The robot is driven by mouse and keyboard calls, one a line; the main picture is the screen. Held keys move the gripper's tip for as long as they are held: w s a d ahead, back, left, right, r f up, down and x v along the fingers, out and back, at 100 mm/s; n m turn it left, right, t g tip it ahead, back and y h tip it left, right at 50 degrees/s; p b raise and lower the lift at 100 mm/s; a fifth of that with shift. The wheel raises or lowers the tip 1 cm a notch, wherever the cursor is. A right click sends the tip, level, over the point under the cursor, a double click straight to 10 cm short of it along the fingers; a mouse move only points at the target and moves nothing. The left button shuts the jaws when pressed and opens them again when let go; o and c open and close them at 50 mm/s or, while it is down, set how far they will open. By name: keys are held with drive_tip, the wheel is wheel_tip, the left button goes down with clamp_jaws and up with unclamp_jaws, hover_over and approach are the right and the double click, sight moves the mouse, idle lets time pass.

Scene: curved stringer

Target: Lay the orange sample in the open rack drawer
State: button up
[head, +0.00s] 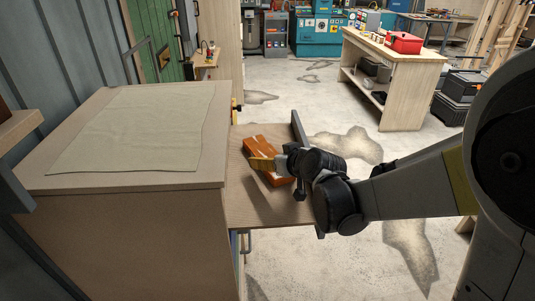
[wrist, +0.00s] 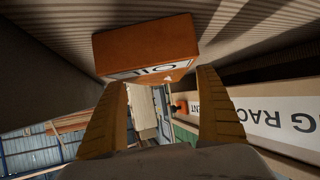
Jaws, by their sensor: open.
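Whether a fingertip touches the sample cannot be told.
A lettered panel (wrist: 270,115) is close on the right in the wrist view. A workbench (head: 395,55) stands beyond open floor.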

drive_tip(key=p+v, duration=0.2)
drive_tip(key=v, duration=0.7)
drive_tip(key=s+d, duration=0.1)
drive_tip(key=s, duration=0.3)
drive_tip(key=s+d+r+m+g+h, duration=0.1)
drive_tip(key=s, duration=0.2)
drive_tip(key=s+d+m+g+h, duration=0.1)
drive_tip(key=s+d, duration=0.1)
drive_tip(key=s, duration=0.2)
drive_tip(key=shift+s+d+r, duration=0.1)
drive_tip(key=shift+s+r, duration=0.1)
drive_tip(key=shift+s, duration=0.2)
drive_tip(key=s+d+f+m+g+h, duration=0.1)
drive_tip(key=s+d, duration=0.4)
drive_tip(key=s, duration=0.5)
drive_tip(key=shift+m+g+h, duration=0.6)
drive_tip(key=shift+m+h, duration=0.2)
drive_tip(key=shift+h, duration=0.1)
